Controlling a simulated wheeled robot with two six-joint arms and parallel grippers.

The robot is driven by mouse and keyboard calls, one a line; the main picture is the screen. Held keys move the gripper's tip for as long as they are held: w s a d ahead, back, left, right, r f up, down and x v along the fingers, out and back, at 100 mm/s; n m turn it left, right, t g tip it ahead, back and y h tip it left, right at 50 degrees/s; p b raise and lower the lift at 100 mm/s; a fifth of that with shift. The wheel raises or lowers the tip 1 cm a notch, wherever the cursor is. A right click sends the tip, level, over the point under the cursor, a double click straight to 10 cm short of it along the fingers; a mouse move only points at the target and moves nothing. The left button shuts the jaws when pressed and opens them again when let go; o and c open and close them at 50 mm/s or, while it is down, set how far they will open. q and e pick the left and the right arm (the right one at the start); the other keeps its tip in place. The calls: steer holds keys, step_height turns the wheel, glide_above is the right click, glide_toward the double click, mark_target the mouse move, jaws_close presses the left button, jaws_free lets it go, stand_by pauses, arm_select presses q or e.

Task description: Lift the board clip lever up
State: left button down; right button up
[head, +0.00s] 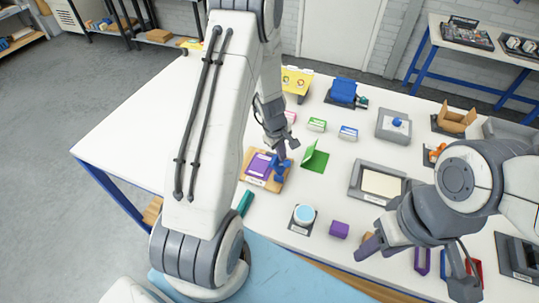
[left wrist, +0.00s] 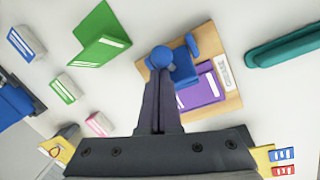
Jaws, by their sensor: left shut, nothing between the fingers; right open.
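The wooden clip board (head: 250,183) lies on the white table left of centre, with a purple sheet (head: 259,166) on it. Its blue clip (head: 284,172) sits at the right side of the board. In the left wrist view the clip (left wrist: 184,68) shows with a round blue lever knob (left wrist: 162,56). My left gripper (head: 280,154) is shut and empty; its fingertips (left wrist: 161,74) are right at the knob, and I cannot tell whether they touch it. My right gripper (head: 415,268) is open and empty at the lower right, well away from the board.
A green folded card (head: 314,160) stands just right of the board. A teal object (head: 245,203) lies in front of it. A round light-blue-topped item (head: 304,214), a purple block (head: 339,230) and a grey tray (head: 363,173) are further right. The table's left end is clear.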

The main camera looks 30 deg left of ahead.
arm_select(q)
steer(key=shift+w+d, duration=0.1)
steer(key=shift+d, duration=0.75)
steer(key=shift+d+f+b, duration=0.2)
steer(key=shift+d+b, duration=0.05)
steer(key=shift+d, duration=0.2)
steer(key=shift+d+f+b, duration=0.2)
steer(key=shift+d, duration=0.25)
arm_select(e)
steer(key=shift+s+a+f, duration=0.1)
steer(key=shift+a+f, duration=0.2)
steer(key=shift+f, duration=0.15)
arm_select(q)
steer(key=shift+a+r, duration=0.25)
steer(key=shift+a, duration=0.05)
steer(key=w+a+r+p, duration=0.1)
steer(key=a, duration=0.1)
steer(key=w+a+r+p, duration=0.1)
steer(key=shift+w+a+r+p, duration=0.2)
steer(key=shift+a+r+p, duration=0.15)
steer(key=shift+a, duration=0.05)
steer(key=d+r, duration=0.6)
steer(key=d, duration=0.1)
steer(key=shift+s, duration=0.15)
arm_select(e)
steer(key=r, duration=0.1)
steer(key=w+r, duration=0.1)
steer(key=r, duration=0.1)
steer(key=shift+a, duration=0.1)
